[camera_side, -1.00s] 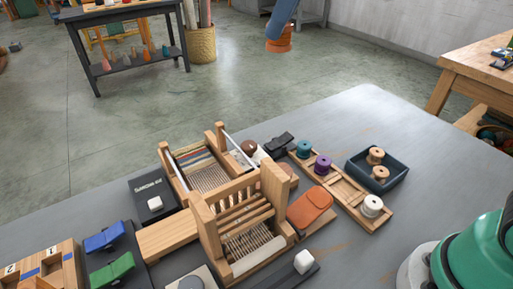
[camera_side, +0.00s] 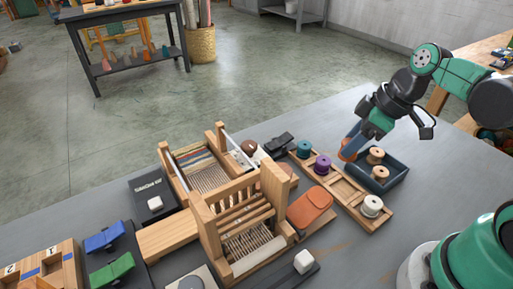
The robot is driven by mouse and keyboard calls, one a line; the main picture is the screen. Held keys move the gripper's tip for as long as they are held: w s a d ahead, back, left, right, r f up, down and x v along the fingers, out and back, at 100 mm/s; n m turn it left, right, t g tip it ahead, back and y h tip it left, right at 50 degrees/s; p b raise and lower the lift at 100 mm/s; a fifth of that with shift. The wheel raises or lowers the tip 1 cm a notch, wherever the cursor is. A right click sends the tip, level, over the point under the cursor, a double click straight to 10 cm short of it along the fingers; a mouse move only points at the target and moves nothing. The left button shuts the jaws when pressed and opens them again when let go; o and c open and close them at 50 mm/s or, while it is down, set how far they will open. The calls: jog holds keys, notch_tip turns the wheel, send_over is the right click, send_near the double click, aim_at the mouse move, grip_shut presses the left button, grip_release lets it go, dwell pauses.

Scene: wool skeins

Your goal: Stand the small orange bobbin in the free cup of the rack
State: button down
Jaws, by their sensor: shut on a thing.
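The small orange bobbin (camera_side: 347,153) is in my gripper (camera_side: 353,144), which is shut on it and partly hides it. The bobbin looks tilted and shows in front of the left end of the dark blue tray; its exact height is hard to tell. The wooden rack (camera_side: 386,221) runs diagonally below and left of it. The rack holds a teal spool (camera_side: 303,147), a purple spool (camera_side: 322,164) and a white spool (camera_side: 372,205). The free cup (camera_side: 346,189) lies between the purple and white spools, below the bobbin in the picture.
The dark blue tray (camera_side: 399,175) holds two wooden bobbins (camera_side: 376,155) just right of the rack. A wooden loom (camera_side: 210,225) stands to the left, with an orange-brown pouch (camera_side: 310,207) between it and the rack. The grey table is clear at the far middle.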

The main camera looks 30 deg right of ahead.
jog(key=shift+s+d+f, duration=0.1)
jog(key=shift+s+f, duration=0.15)
jog(key=shift+f, duration=0.65)
jog(key=shift+s+d+f, duration=0.1)
jog(key=shift+s+f, duration=0.15)
jog(key=shift+f, duration=0.6)
jog(key=shift+s+f, duration=0.25)
jog(key=shift+f, duration=0.65)
jog(key=shift+f, duration=0.35)
jog(key=shift+f, duration=0.7)
jog(key=shift+f, duration=0.3)
grip_release()
notch_tip(320, 180, up, 8)
jog(key=shift+f, duration=0.25)
